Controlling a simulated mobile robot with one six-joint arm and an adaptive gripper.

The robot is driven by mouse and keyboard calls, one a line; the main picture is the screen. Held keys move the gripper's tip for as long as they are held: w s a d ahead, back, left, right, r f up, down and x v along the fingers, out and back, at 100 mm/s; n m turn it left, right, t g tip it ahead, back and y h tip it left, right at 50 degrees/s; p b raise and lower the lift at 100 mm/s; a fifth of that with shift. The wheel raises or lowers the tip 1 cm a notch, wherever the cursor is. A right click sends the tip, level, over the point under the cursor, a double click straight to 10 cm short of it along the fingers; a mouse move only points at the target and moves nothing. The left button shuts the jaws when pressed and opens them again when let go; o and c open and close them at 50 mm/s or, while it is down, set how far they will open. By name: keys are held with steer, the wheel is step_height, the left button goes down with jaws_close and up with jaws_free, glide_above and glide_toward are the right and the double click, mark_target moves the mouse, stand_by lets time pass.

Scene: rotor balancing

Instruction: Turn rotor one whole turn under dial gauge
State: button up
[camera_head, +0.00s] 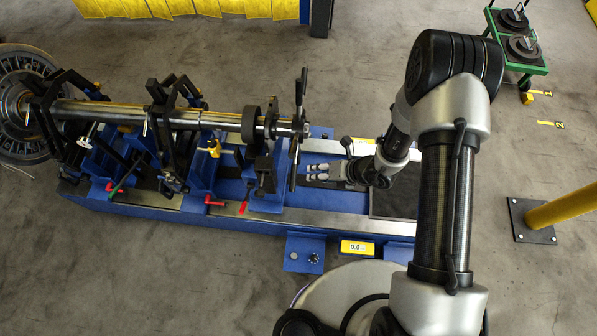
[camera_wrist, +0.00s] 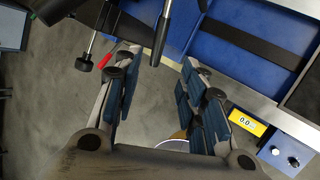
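The rotor (camera_head: 130,112) is a long steel shaft lying across blue stands, with a large disc (camera_head: 22,105) at its left end. A dark spoked handle (camera_head: 299,125) is at its right end. A small yellow item (camera_head: 214,149) under the shaft may be the dial gauge; its face cannot be read. My gripper (camera_head: 312,173) is just right of the handle, pointing left. In the wrist view my gripper (camera_wrist: 160,72) is open, its blue-padded fingers apart. A dark spoke (camera_wrist: 163,28) ends ahead of the gap, and nothing is held.
The blue machine bed (camera_head: 330,200) runs below the rotor. A yellow display (camera_head: 357,247) reads about 0.0 and also shows in the wrist view (camera_wrist: 245,121). Red-handled levers (camera_head: 214,203) line the front. A yellow post (camera_head: 565,207) stands right.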

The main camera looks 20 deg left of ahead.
mark_target(295, 175)
steer(key=b+x, duration=0.4)
steer(key=x, duration=1.3)
steer(key=shift+s, duration=0.15)
steer(key=shift+r, duration=0.1)
jaws_close()
